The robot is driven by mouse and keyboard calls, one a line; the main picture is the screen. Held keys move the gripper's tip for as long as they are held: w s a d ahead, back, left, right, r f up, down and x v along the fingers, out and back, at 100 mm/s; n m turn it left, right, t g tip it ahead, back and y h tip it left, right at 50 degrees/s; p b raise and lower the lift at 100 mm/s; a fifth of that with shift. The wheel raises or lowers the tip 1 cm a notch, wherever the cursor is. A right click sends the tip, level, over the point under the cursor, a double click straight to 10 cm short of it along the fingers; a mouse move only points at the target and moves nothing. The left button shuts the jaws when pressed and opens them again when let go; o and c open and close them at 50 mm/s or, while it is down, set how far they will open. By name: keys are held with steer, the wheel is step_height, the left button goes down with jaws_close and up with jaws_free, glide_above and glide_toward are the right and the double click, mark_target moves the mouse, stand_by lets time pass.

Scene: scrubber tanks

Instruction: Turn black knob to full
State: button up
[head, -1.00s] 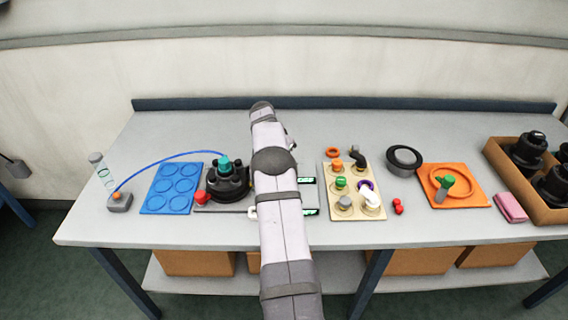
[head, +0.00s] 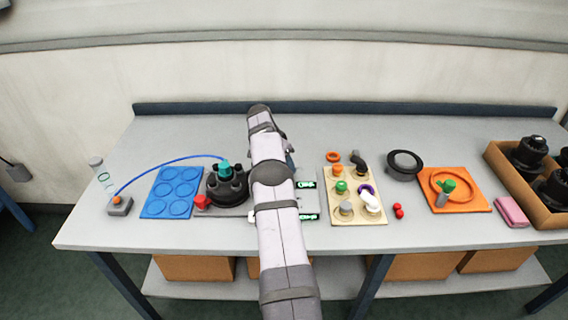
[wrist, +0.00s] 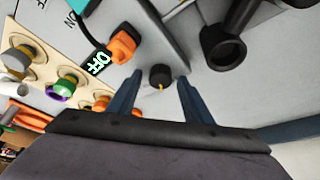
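The black knob (wrist: 160,76) shows in the wrist view as a small round cap with an orange pointer mark, on a grey panel (wrist: 203,82). The mark points toward the bottom of that view. My gripper (wrist: 158,79) is open, with one dark blue finger on each side of the knob and a gap to it on both sides. I cannot tell whether the fingertips are level with the knob or still above it.
A dark pipe-like part (wrist: 226,45) stands on the other side. The head view shows a black multi-knob fixture (head: 226,184) left of my arm and a beige board (head: 352,190) to the right.

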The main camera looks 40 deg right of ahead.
steer(key=b+v, duration=0.2)
steer(key=v, duration=0.5)
steer(key=shift+r, duration=0.15)
stand_by(0.3)
steer(key=shift+a, duration=0.1)
